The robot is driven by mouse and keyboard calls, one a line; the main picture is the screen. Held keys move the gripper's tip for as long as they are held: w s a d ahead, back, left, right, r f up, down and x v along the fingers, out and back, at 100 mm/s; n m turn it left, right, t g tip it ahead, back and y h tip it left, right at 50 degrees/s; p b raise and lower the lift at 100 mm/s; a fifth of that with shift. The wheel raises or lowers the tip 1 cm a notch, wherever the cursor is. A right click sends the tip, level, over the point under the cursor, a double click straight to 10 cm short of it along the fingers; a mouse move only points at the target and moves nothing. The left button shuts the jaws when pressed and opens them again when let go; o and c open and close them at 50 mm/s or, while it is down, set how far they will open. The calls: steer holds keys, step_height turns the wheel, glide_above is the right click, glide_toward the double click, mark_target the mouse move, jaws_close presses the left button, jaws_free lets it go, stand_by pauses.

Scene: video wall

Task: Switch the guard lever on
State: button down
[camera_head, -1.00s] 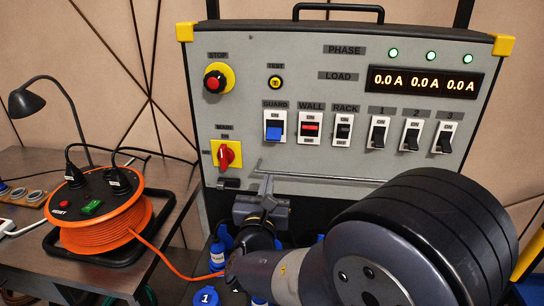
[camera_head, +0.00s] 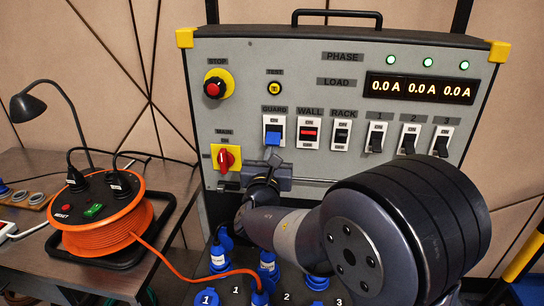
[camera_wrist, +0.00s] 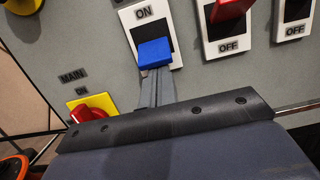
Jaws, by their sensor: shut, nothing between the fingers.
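The guard lever (camera_head: 273,138) is a blue toggle on a white plate, under the GUARD label on the grey panel. Its blue tip sits in the lower half of the slot, away from the ON mark. It also shows in the wrist view (camera_wrist: 154,53), with the dark slot above it. My gripper (camera_wrist: 156,80) is shut and empty, its fingertips directly below the blue tip. I cannot tell whether they touch it. In the head view my gripper (camera_head: 274,157) is just under the guard plate, and its fingers hide the plate's bottom edge.
The WALL switch (camera_head: 308,134) and RACK switch (camera_head: 342,134) are close to the right. The red MAIN knob (camera_head: 226,158) is at lower left, near my gripper. A metal rail (camera_head: 313,183) runs below the switches. Blue plugs (camera_head: 219,258) and an orange cable reel (camera_head: 107,225) lie lower.

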mark_target(272, 143)
stand_by(0.4)
steer(key=shift+r+g+p, duration=0.15)
steer(key=shift+g+p, duration=0.15)
steer(key=shift+p, duration=0.45)
steer(key=shift+s+r+g+p, duration=0.15)
steer(key=shift+r+g+p, duration=0.2)
steer(key=shift+p, duration=0.6)
steer(key=g+p, duration=0.1)
steer(key=p, duration=0.2)
steer(key=r+g+p, duration=0.1)
steer(key=p, duration=0.2)
steer(key=shift+s+r+y, duration=0.25)
steer(key=shift+r+y, duration=0.05)
steer(key=shift+y, duration=0.1)
steer(key=g+p, duration=0.1)
steer(key=p, duration=0.3)
steer(key=r+g+p, duration=0.1)
steer(key=g+p, duration=0.1)
steer(key=p, duration=0.2)
steer(key=shift+s+a+r+g+y+p, duration=0.1)
steer(key=shift+s+r+g+y+p, duration=0.1)
steer(key=shift+r+g+y+p, duration=0.15)
steer(key=shift+f+b, duration=0.4)
steer(key=shift+f, duration=0.2)
steer(key=shift+r, duration=0.15)
